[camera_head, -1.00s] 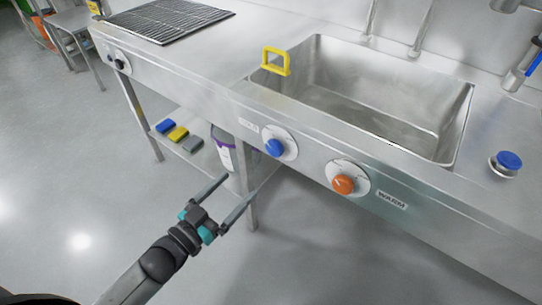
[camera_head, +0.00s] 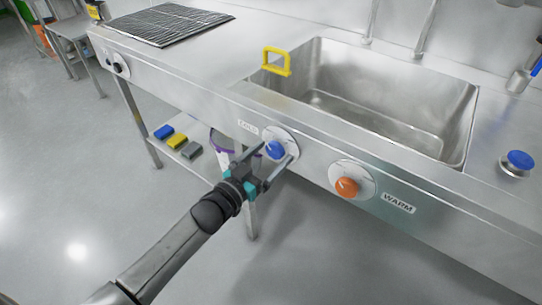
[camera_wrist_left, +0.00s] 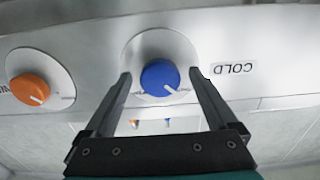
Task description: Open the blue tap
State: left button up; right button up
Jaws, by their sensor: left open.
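The blue tap (camera_head: 275,149) is a round knob with a white pointer line on a white dial, on the front panel of the steel sink unit, beside a COLD label (camera_wrist_left: 234,69). It also shows in the left wrist view (camera_wrist_left: 160,77). My left gripper (camera_head: 276,157) is open, its two fingers reaching to either side of the blue knob. In the left wrist view the fingers (camera_wrist_left: 160,78) stand left and right of the knob with gaps; I cannot tell how deep they reach. My right gripper is not in view.
An orange knob (camera_head: 346,187) sits to the right on the same panel, by a WARM label (camera_head: 398,203). A yellow handle (camera_head: 277,62) stands at the rim of the sink basin (camera_head: 390,100). Blue, yellow and grey blocks lie on the lower shelf. A blue-topped item (camera_head: 518,161) is at right.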

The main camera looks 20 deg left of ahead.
pick_arm(q)
jog(key=shift+w+d, duration=0.1)
jog(key=shift+w, duration=0.15)
jog(key=shift+c, duration=0.2)
jog(key=c, duration=1.3)
